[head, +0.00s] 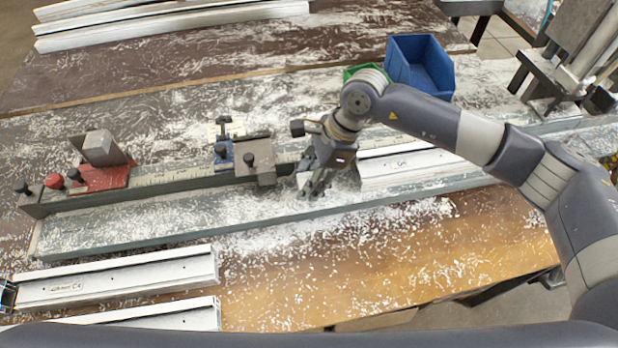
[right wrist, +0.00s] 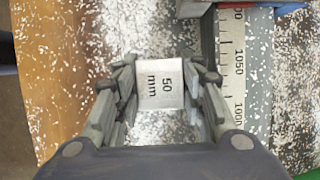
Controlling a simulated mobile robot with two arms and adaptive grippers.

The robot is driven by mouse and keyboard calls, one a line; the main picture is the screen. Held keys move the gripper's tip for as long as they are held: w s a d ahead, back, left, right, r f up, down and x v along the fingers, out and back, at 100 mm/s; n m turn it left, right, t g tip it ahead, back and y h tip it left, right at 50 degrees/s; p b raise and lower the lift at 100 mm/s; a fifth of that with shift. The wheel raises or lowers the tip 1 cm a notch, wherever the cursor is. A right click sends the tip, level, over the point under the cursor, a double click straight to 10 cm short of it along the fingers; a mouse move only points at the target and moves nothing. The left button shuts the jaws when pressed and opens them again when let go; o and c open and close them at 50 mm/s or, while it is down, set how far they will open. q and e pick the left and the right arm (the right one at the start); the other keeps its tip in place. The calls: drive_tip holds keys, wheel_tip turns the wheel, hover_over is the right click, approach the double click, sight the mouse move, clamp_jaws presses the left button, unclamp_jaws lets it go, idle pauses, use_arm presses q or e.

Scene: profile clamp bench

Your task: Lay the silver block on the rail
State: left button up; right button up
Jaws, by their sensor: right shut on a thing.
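The silver block (right wrist: 160,84), marked "50 mm", is between the fingers of my right gripper (right wrist: 158,90) in the right wrist view. In the head view my right gripper (head: 318,182) points down just in front of the rail (head: 185,182) and is shut on the block, which its fingers mostly hide there. The rail is a long dark bar with a ruler strip, which also shows in the right wrist view (right wrist: 232,65) to the right of the block, apart from it.
A red stop (head: 105,178) with a grey block sits at the rail's left; a blue clamp (head: 222,150) with a grey jaw (head: 255,158) is left of my gripper. White profiles (head: 410,168) lie to its right. A blue bin (head: 420,65) stands behind my arm. Pale chips cover the bench.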

drive_tip(key=shift+f+b, duration=0.3)
drive_tip(key=shift+b, duration=0.1)
idle(0.4)
drive_tip(key=o, duration=1.2)
